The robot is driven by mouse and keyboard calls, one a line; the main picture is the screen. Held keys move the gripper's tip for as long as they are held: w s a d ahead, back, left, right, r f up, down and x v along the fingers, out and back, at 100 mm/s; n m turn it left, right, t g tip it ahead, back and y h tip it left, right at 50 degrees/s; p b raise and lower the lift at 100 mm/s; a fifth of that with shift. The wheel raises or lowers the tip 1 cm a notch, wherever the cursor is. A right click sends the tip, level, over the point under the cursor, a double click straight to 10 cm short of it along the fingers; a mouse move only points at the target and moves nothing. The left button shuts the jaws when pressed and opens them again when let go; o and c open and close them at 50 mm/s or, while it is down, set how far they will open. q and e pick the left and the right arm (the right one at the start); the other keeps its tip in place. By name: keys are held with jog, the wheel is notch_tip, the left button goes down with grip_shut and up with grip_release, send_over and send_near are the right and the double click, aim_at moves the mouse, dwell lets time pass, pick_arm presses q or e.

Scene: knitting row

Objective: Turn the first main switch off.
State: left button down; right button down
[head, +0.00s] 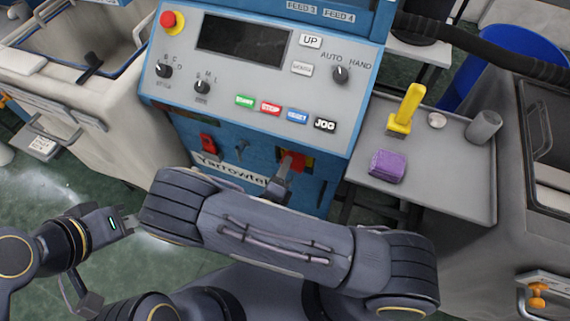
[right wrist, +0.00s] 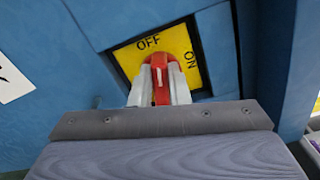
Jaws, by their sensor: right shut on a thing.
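A red rotary main switch handle (head: 294,161) sits on a yellow plate on the blue machine front. In the right wrist view the handle (right wrist: 162,72) stands out from the yellow plate (right wrist: 128,60), with OFF printed at the top and ON at the right. My right gripper (right wrist: 158,88) is shut on the handle, one pale finger on each side. It also shows in the head view (head: 281,180), partly hidden by my arm. The handle's exact angle is hard to tell. My left gripper (head: 128,221) hangs at the left, away from the machine; its fingers are too small to judge.
A control panel (head: 265,75) with knobs and buttons is above. A red fitting (head: 208,143) is left on the blue front. A grey side tray (head: 455,165) at right carries a purple block (head: 387,166), a yellow stamp-like object (head: 405,112) and a grey cup (head: 484,127).

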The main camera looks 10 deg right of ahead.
jog(key=shift+f+n, duration=0.25)
jog(key=shift+n, duration=1.35)
jog(key=c, duration=1.4)
grip_release()
